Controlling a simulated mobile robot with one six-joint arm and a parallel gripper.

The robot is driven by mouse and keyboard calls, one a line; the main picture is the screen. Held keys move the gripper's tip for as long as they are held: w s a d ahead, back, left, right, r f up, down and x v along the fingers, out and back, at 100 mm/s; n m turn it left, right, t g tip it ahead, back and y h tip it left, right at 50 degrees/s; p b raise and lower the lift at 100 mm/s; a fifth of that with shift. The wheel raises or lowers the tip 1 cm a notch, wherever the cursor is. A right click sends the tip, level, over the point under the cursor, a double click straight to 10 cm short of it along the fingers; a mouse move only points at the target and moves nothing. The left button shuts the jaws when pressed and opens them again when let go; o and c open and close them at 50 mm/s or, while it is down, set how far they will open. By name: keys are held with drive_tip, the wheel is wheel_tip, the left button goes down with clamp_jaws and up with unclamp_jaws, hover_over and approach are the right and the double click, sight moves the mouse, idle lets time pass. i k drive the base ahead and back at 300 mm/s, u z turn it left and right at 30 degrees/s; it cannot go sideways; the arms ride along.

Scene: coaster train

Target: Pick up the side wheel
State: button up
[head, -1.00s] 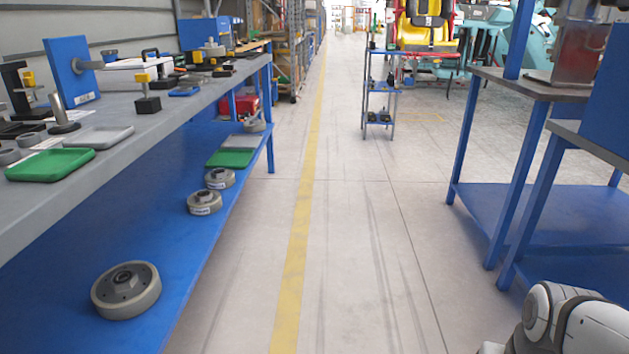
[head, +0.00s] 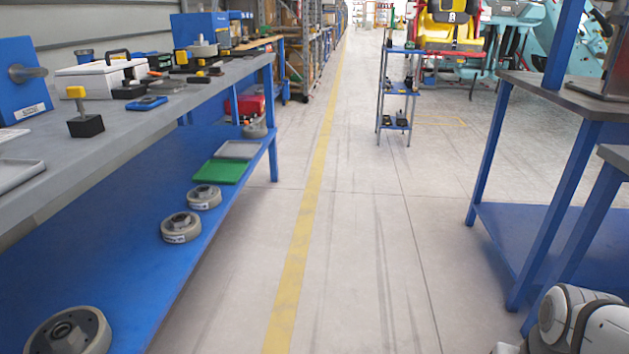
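Several grey wheels with dark hubs lie flat on the blue lower shelf (head: 125,262) of the left workbench. The largest wheel (head: 68,332) is at the bottom left, partly cut off by the frame edge. Two smaller wheels, one nearer (head: 181,228) and one farther (head: 204,197), lie along the shelf's aisle edge. Another round grey part (head: 255,128) sits at the shelf's far end. I cannot tell which of these is the side wheel. A white and grey part of my arm shows at the bottom right; my gripper's fingers are not in view.
Tools and boxes crowd the left bench top (head: 110,130). A green tray (head: 222,172) and a grey tray (head: 238,150) lie on the lower shelf. Blue-legged tables (head: 560,95) stand at right, a small blue trolley (head: 397,90) ahead. The aisle with its yellow line (head: 305,225) is clear.

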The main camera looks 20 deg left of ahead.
sight(180, 227)
drive_tip(key=z, duration=0.05)
drive_tip(key=i, duration=2.2)
drive_tip(key=u, duration=3.6)
drive_tip(key=i, duration=1)
drive_tip(key=z, duration=0.05)
